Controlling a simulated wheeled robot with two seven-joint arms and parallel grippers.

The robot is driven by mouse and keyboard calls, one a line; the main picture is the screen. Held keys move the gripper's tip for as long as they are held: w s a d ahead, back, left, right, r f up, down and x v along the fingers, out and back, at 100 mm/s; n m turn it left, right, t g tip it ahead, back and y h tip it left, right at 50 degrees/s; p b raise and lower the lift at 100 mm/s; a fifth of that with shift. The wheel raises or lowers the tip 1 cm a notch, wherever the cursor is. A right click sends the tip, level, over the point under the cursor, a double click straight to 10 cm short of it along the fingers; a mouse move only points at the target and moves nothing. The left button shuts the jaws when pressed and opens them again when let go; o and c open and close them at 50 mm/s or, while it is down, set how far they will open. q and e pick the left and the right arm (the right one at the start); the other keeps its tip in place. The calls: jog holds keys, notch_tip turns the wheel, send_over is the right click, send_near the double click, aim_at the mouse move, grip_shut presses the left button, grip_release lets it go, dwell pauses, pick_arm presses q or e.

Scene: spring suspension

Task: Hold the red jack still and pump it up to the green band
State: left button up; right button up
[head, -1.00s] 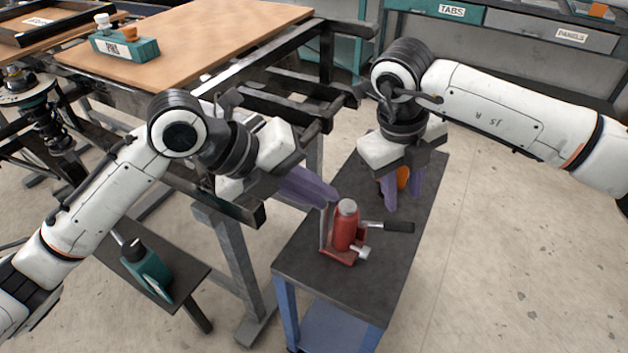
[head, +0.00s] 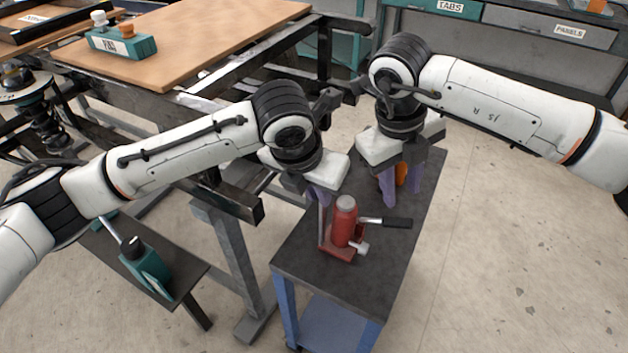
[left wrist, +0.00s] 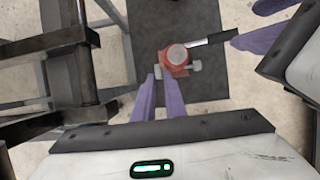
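The red jack (head: 344,226) stands upright on the dark top of a small cart. It has a grey cap, a red foot, a silver knob and a lever with a black grip (head: 397,223) pointing right. A thin grey upright (head: 322,225) stands at its left side. The jack also shows in the left wrist view (left wrist: 175,58). My left gripper (head: 319,200) points down just left of and behind the jack, with a narrow gap between its fingers. My right gripper (head: 400,185) is open, behind the jack and beyond the lever. I cannot make out a green band.
An orange thing (head: 402,173) is partly hidden by the right gripper's fingers. The cart top (head: 350,290) is clear in front of the jack. A black metal frame and wooden bench (head: 190,35) stand to the left.

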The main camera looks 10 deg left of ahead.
aim_at(345, 214)
pick_arm(q)
jog(key=x, duration=0.4)
jog(key=shift+w+f, duration=0.15)
jog(key=shift+f, duration=0.1)
grip_shut()
dwell(2.3)
pick_arm(e)
grip_shut()
pick_arm(q)
jog(key=shift+d, duration=0.1)
pick_arm(e)
jog(key=d+n+y, duration=0.1)
jog(key=n, duration=0.2)
jog(key=w+d+n+y, duration=0.1)
jog(key=n, duration=0.3)
jog(key=d+f+n+g+y, duration=0.1)
jog(key=d+n, duration=0.1)
jog(key=n, duration=0.1)
jog(key=shift+w+d+f+n, duration=0.1)
jog(key=shift+w+n, duration=0.05)
jog(key=shift+n, duration=0.15)
